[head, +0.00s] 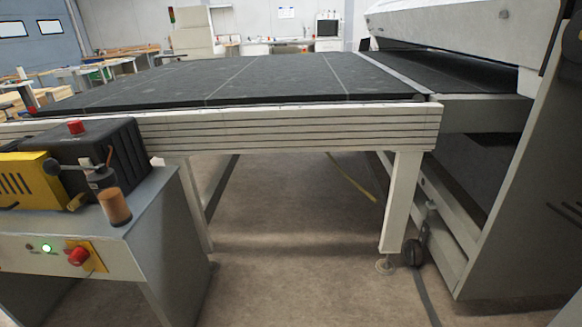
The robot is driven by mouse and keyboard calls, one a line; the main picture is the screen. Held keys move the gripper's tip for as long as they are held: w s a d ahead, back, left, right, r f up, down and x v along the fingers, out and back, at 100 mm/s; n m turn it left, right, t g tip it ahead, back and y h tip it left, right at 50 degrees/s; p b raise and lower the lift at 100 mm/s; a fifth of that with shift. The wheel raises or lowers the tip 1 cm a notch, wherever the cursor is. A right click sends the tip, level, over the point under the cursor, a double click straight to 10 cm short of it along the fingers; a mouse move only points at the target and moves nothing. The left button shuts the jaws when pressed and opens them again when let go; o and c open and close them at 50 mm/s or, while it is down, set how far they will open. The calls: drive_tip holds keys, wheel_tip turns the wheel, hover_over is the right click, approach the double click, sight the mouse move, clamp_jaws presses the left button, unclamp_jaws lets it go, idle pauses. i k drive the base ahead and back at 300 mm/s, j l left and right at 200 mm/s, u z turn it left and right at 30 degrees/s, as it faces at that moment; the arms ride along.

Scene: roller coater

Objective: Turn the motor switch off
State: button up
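A red knob (79,256) on a yellow plate (94,256) sits on the front of a grey cabinet (160,250) at the lower left. It looks like the motor switch, but its label is too small to read. A green light (46,248) glows to its left, beside a small dark button or lamp (29,247). My gripper is not in view, and nothing of it shows near the knob.
On the cabinet stand a yellow housing (25,182), a black box (95,155) with a red button (75,127), and a brown-handled crank (115,206). A conveyor table (280,130) runs behind, joining a large machine (520,210) at right. Floor (290,270) between is clear.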

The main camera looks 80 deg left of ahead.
sight(78, 257)
drive_tip(key=u, duration=2.2)
drive_tip(key=k+u, duration=0.15)
drive_tip(key=u, duration=0.7)
drive_tip(key=k+u, duration=0.1)
drive_tip(key=u, duration=0.35)
drive_tip(key=k+j+u, duration=0.1)
drive_tip(key=k+j, duration=0.5)
drive_tip(key=j, duration=0.1)
